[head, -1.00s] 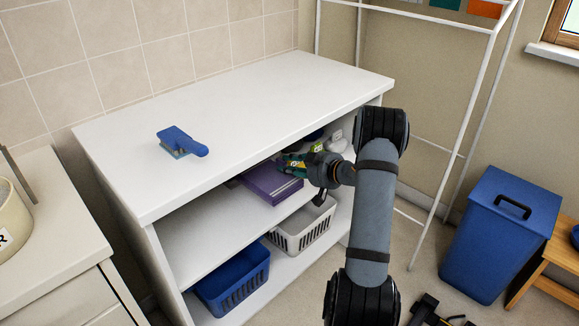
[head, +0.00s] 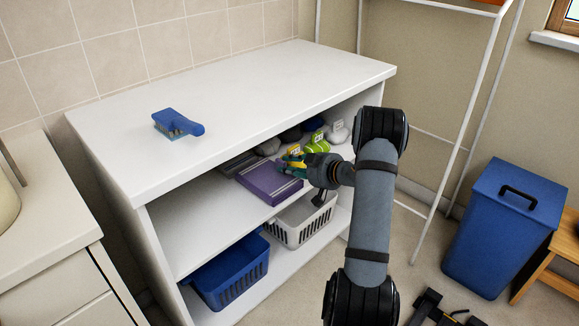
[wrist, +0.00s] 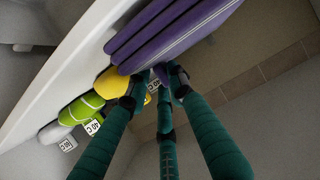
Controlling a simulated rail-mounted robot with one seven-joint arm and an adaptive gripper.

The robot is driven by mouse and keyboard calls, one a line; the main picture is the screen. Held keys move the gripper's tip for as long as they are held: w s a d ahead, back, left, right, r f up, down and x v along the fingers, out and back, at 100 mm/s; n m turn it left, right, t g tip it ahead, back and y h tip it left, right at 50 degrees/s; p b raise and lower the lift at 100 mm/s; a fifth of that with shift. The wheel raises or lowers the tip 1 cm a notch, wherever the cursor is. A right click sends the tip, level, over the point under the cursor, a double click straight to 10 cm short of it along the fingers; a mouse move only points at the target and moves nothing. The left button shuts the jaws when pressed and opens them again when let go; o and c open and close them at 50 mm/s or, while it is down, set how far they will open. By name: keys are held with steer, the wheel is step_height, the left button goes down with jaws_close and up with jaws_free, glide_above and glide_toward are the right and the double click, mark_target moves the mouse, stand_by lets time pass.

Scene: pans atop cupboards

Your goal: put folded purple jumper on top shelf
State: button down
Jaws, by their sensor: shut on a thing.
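The folded purple jumper (head: 268,183) lies at the front edge of the shelf (head: 205,228) just under the white unit's top (head: 230,115). I cannot tell whether it rests fully on that shelf or is slightly raised. In the wrist view the jumper (wrist: 175,35) shows as stacked purple layers with a pale stripe. My gripper (head: 290,163) reaches in from the right, and its teal fingers are closed at the jumper's right edge. The fingertips (wrist: 158,85) meet that edge in the wrist view, partly hiding it.
Blue (head: 232,275) and white (head: 298,222) baskets stand below.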

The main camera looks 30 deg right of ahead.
steer(key=shift+f+b, duration=0.35)
steer(key=shift+f, duration=0.15)
steer(key=c, duration=1.5)
jaws_free()
steer(key=shift+o, duration=0.3)
steer(key=v, duration=1.2)
steer(key=shift+f, duration=0.1)
steer(key=x, duration=1.1)
steer(key=shift+w+a+f, duration=0.1)
steer(key=shift+w, duration=0.2)
steer(key=shift+w+r, duration=0.2)
steer(key=shift+r, duration=0.05)
steer(key=shift+s+r+p, duration=0.1)
steer(key=shift+r+p, duration=0.1)
steer(key=shift+p, duration=0.15)
